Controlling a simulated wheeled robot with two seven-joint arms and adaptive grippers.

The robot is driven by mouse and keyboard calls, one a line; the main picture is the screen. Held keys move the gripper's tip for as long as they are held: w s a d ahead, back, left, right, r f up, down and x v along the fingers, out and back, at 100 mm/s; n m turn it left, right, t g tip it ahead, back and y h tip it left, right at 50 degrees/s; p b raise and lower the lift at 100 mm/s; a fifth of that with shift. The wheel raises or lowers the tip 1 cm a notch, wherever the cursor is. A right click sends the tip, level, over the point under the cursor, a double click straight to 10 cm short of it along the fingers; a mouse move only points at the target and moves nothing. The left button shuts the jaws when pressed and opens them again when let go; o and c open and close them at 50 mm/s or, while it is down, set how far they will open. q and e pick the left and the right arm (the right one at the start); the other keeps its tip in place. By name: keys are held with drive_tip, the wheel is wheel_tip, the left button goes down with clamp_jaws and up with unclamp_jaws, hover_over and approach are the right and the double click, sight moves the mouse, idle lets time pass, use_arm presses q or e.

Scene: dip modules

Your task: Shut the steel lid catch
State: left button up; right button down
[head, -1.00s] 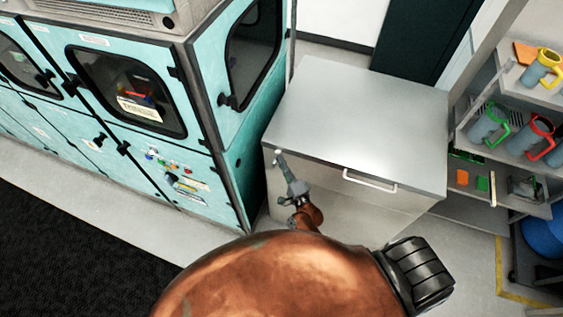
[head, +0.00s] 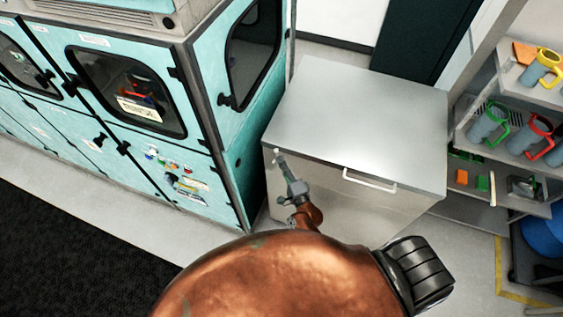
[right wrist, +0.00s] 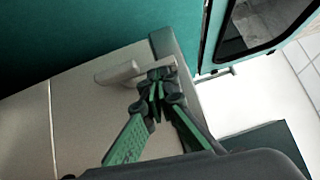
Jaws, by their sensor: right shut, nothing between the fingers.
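The steel chest, with its closed-looking flat lid (head: 360,120), stands right of the teal cabinets. My right gripper (head: 279,157) is at the chest's front left corner, just below the lid edge. In the right wrist view, the right gripper (right wrist: 158,76) has its green-padded fingers together at the tips, with nothing between them. A pale, rod-like piece, which looks like the catch (right wrist: 118,73), juts out just left of the fingertips. I cannot tell if they touch, or whether the catch is fully shut. In the head view the catch is too small to make out. My left gripper is not in view.
A white bar handle (head: 369,180) is on the chest's front. Teal cabinets (head: 232,170) stand close on the left. A shelf rack with several mugs (head: 487,125) is on the right. Clear floor (head: 100,205) lies in front of the cabinets.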

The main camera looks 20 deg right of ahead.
drive_tip(key=shift+d, duration=0.1)
drive_tip(key=s+d+b, duration=0.1)
drive_tip(key=s+d, duration=0.2)
drive_tip(key=s, duration=0.9)
drive_tip(key=shift+s+b, duration=0.3)
drive_tip(key=shift+s, duration=0.1)
